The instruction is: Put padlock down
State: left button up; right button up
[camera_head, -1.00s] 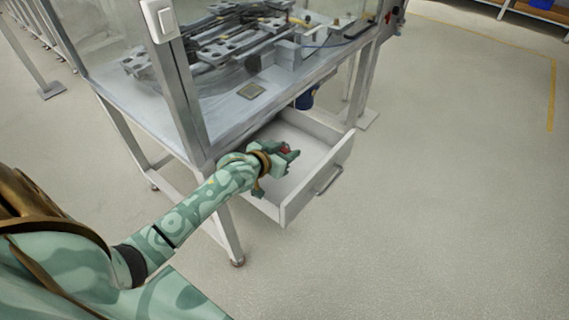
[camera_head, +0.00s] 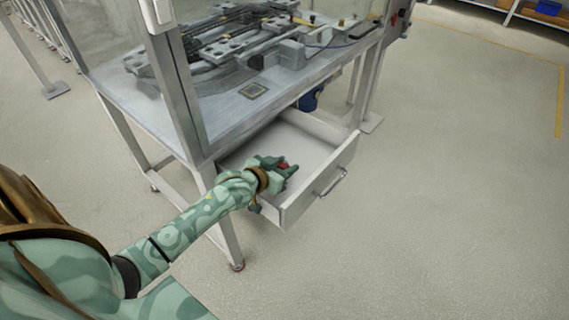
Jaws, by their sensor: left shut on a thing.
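My left gripper (camera_head: 284,170) is shut on the padlock (camera_head: 283,165), a small red thing between its fingers. Only a bit of the red shows; the fingers hide the rest. The gripper is over the left front part of an open, pale grey drawer (camera_head: 318,184) under the machine table. I cannot tell whether the padlock touches the drawer floor. My right gripper is not in view.
The drawer's floor is otherwise bare where it shows. The machine table (camera_head: 216,129) stands above it, with a glazed frame, a track mechanism (camera_head: 235,38) and metal legs. A blue object (camera_head: 309,100) is behind the drawer. The floor at right is clear.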

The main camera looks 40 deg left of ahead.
pick_arm(q)
jog(key=o, duration=1)
jog(key=shift+r, duration=0.2)
jog(key=shift+r+p+v, duration=0.15)
jog(key=shift+p+v, duration=1.25)
jog(key=shift+v, duration=1.7)
jog(key=shift+r+p+v, duration=0.15)
jog(key=shift+p+v, duration=1.2)
jog(key=shift+v, duration=1.75)
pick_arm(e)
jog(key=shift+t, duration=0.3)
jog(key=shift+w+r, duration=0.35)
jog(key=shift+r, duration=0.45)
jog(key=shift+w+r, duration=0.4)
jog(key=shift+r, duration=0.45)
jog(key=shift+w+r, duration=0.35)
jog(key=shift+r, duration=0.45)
pick_arm(q)
jog(key=shift+w, duration=0.2)
